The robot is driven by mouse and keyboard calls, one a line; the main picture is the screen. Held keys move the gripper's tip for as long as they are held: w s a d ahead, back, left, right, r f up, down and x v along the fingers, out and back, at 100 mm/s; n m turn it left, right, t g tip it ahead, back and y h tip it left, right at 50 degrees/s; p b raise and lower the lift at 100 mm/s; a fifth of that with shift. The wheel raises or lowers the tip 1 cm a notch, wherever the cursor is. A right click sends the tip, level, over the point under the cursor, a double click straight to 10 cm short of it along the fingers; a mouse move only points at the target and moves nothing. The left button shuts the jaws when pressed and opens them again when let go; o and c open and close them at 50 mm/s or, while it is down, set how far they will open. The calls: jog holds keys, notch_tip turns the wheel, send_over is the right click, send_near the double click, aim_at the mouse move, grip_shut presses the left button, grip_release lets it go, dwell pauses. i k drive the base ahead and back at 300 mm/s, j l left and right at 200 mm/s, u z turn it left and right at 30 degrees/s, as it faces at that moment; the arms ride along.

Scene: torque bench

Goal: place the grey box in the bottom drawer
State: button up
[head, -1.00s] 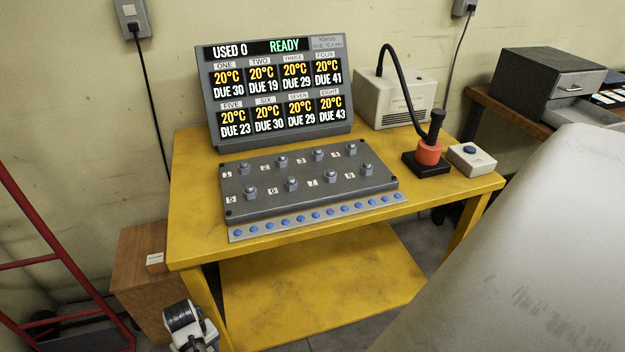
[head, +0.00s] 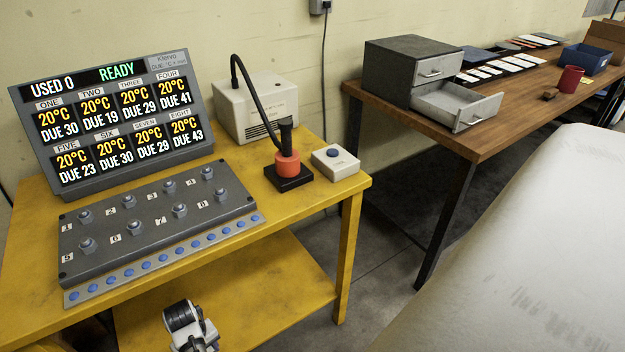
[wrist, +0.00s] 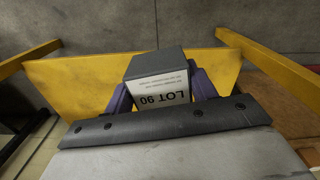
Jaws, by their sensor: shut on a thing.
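The grey box (wrist: 155,66) shows in the wrist view, with a white label reading LOT 90 on the side facing the camera. My gripper (wrist: 161,92) is shut on it, with a purple finger on each side. The grey drawer cabinet (head: 385,73) stands on the brown bench in the head view. Its bottom drawer (head: 479,113) is pulled out, and the part of its inside that I see looks empty. Its top drawer (head: 437,70) is shut. The grey box cannot be made out in the head view.
The yellow table (head: 290,212) holds a display (head: 120,120), a bolt plate (head: 160,215), a white machine (head: 255,108), a red-and-black tool (head: 287,165) and a button box (head: 336,162). White cards, a red cup (head: 571,79) and a blue bin (head: 586,58) lie farther along the brown bench (head: 520,125).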

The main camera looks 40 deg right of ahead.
aim_at(453, 108)
jog(key=l+z, duration=0.8)
jog(key=l, duration=0.25)
jog(key=l+z, duration=0.4)
jog(key=i+l, duration=0.05)
jog(key=l, duration=0.05)
